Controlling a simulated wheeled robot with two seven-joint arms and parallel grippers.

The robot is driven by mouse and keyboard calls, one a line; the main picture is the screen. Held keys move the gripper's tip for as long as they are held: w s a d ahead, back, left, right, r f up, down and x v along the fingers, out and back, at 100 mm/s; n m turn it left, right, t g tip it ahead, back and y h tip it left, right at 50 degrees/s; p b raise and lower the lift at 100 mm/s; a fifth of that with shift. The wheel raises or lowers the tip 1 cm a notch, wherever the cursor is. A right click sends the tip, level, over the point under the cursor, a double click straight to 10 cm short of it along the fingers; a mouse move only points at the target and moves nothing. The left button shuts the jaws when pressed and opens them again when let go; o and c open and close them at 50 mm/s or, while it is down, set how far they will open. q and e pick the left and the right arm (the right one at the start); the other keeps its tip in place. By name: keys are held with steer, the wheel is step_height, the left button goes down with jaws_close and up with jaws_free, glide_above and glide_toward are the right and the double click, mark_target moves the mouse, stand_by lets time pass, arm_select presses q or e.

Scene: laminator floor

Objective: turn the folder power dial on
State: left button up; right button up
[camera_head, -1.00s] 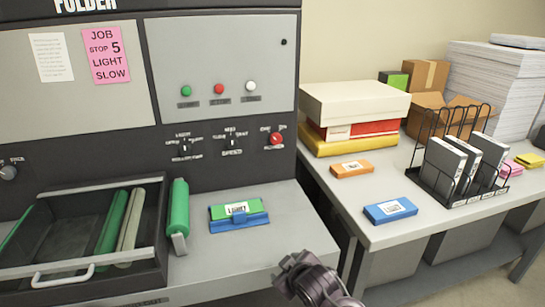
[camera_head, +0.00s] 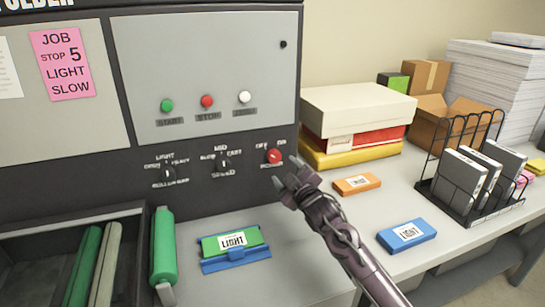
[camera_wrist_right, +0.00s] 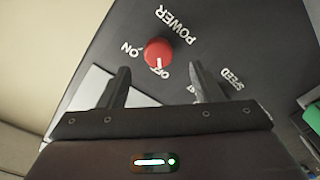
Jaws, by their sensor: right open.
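The red power dial (camera_head: 273,156) is on the dark lower panel of the folder, at its right end, with OFF and ON printed above it. In the right wrist view the red dial (camera_wrist_right: 158,52) shows just beyond and between the fingertips, with POWER, ON and OFF lettering around it. My right gripper (camera_head: 287,179) is just below and right of the dial in the head view; its fingers (camera_wrist_right: 160,82) are open, empty and apart from the dial. My left gripper is not in view.
Speed dial (camera_head: 222,163) and another black dial (camera_head: 167,173) sit left on the panel. Green, red and white buttons (camera_head: 207,101) are above. A blue and green LIGHT block (camera_head: 235,250) lies on the ledge below. A side table (camera_head: 400,180) holds boxes and a wire rack.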

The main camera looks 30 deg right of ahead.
mark_target(275, 158)
steer(key=w, duration=0.1)
steer(key=w+p, duration=0.1)
steer(key=w+r, duration=0.1)
steer(key=shift+w+d, duration=0.25)
steer(key=shift+w, duration=0.15)
steer(key=shift+w+d+f+p, duration=0.1)
steer(key=shift+w+f+p, duration=0.05)
steer(key=shift+w, duration=0.35)
steer(key=shift+w+d+f+p, duration=0.1)
steer(key=shift+w+p, duration=0.05)
steer(key=shift+w, duration=0.45)
steer(key=c, duration=1)
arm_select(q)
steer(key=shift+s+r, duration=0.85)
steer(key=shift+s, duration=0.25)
